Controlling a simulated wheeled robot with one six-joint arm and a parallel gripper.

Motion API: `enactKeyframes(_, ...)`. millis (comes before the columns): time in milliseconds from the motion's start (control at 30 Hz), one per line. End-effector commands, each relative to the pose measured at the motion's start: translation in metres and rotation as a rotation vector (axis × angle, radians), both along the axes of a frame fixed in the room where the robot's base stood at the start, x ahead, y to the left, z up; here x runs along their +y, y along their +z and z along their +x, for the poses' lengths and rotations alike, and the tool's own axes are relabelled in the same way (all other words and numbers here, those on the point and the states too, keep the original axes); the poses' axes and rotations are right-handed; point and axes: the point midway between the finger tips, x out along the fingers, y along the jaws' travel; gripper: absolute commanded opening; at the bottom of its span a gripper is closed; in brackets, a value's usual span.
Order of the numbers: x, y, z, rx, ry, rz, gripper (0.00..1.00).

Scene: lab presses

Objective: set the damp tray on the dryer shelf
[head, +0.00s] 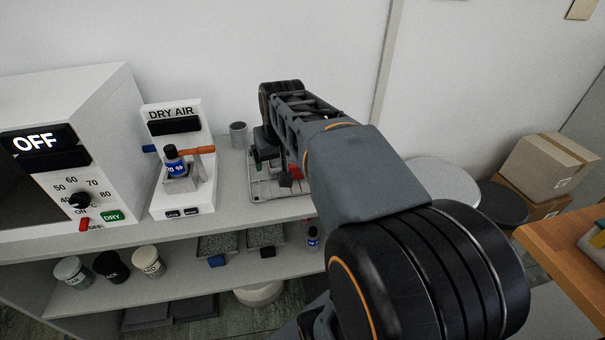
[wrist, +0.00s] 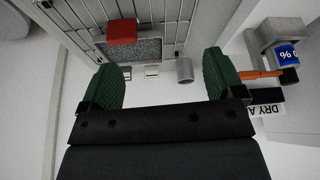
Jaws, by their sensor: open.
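In the wrist view a grey speckled tray (wrist: 147,47) with a red handle (wrist: 122,32) sits on a wire rack (wrist: 188,12). The rack (head: 262,188) and the red handle (head: 297,172) show partly in the head view, behind my arm. My gripper (wrist: 163,63) is open, with green fingertips apart and nothing between them. The tray is beyond the fingertips, its handle left of their middle. The white dryer (head: 95,115) stands at the left with an OFF display. Its dark front is cut by the picture edge, and no shelf inside can be made out.
A DRY AIR stand (head: 180,200) with a blue-labelled bottle (head: 175,163) and an orange bar is beside the rack. A grey cup (head: 238,135) stands behind. The lower shelf holds two more speckled trays (head: 217,244) and several jars (head: 110,266). Stools and boxes (head: 548,168) are at right.

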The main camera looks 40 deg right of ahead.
Motion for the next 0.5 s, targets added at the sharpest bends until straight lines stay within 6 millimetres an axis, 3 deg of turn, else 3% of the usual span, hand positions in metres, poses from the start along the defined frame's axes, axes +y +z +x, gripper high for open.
enactKeyframes(33,-0.023,-0.011,0.009,-0.004,-0.045,-0.002,0.92)
enactKeyframes(100,-0.048,-0.010,0.016,-0.009,-0.090,-0.004,0.94)
enactKeyframes(200,-0.073,-0.011,0.023,-0.013,-0.134,-0.007,0.94)
enactKeyframes(300,-0.088,-0.020,0.028,-0.015,-0.156,-0.008,0.94)
enactKeyframes(500,-0.096,-0.052,0.041,-0.015,-0.159,-0.007,0.94)
